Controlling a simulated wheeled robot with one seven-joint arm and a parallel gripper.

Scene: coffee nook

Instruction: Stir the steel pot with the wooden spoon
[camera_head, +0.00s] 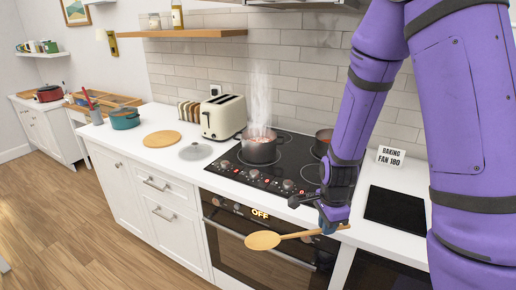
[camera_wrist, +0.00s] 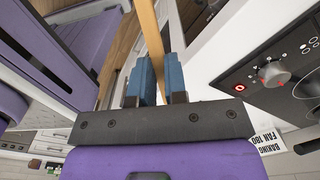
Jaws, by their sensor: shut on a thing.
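The steel pot (camera_head: 260,147) stands on the left part of the black cooktop, with steam rising from it and reddish food inside. The wooden spoon (camera_head: 264,240) is held level in front of the oven, its bowl pointing left and away from the pot. My gripper (camera_head: 328,226) is shut on the spoon's handle, low at the counter's front edge. In the wrist view, the handle (camera_wrist: 150,40) runs upward between the blue fingertips (camera_wrist: 160,82). The spoon's bowl is out of the wrist view.
A second pot (camera_head: 323,141) stands on the cooktop (camera_head: 285,160), partly hidden by my arm. A glass lid (camera_head: 195,151) lies on the counter left of the cooktop. A cream toaster (camera_head: 223,117) stands behind it. A "BAKING FAN 180" sign (camera_head: 391,156) and a black panel (camera_head: 396,208) are at right.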

